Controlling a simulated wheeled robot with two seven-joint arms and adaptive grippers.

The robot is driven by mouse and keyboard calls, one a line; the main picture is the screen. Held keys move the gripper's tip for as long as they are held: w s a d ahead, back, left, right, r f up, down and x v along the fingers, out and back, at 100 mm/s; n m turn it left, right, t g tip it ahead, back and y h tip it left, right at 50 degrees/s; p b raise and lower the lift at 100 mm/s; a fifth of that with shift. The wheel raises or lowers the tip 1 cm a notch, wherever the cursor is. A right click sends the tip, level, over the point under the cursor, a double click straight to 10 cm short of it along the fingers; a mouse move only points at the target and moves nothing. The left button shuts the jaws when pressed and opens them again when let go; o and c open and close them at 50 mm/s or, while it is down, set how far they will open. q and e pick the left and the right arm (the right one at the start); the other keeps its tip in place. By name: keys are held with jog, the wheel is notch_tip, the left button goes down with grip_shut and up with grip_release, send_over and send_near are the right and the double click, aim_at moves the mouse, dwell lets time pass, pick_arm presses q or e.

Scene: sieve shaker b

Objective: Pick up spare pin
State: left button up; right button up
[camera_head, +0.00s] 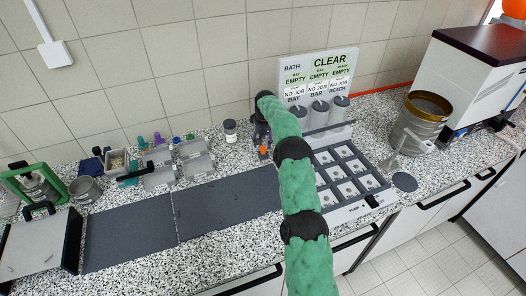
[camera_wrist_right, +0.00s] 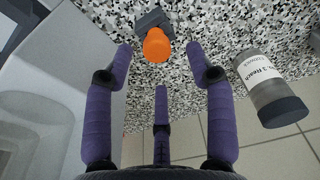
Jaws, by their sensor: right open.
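An orange-headed piece, apparently the spare pin, stands in a dark grey base on the speckled worktop. Its orange head (camera_head: 263,149) shows just below my right gripper (camera_head: 261,128) in the head view. In the right wrist view the orange head (camera_wrist_right: 157,45) lies between the two side fingertips of the purple right gripper (camera_wrist_right: 160,66). The fingers are spread and do not appear to touch it. Any shaft is hidden inside or behind the base (camera_wrist_right: 152,20). My left gripper is not in view.
A white sign board (camera_head: 344,65) with grey cylinders and a dark compartment tray (camera_head: 324,158) stand to the right. Dark mats (camera_head: 130,232) lie clear at front left.

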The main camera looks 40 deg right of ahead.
aim_at(263, 147)
jog(key=f, duration=0.4)
jog(key=shift+w+d+f, duration=0.2)
jog(key=shift+d+f, duration=0.05)
jog(key=shift+f, duration=0.15)
jog(key=c, duration=1)
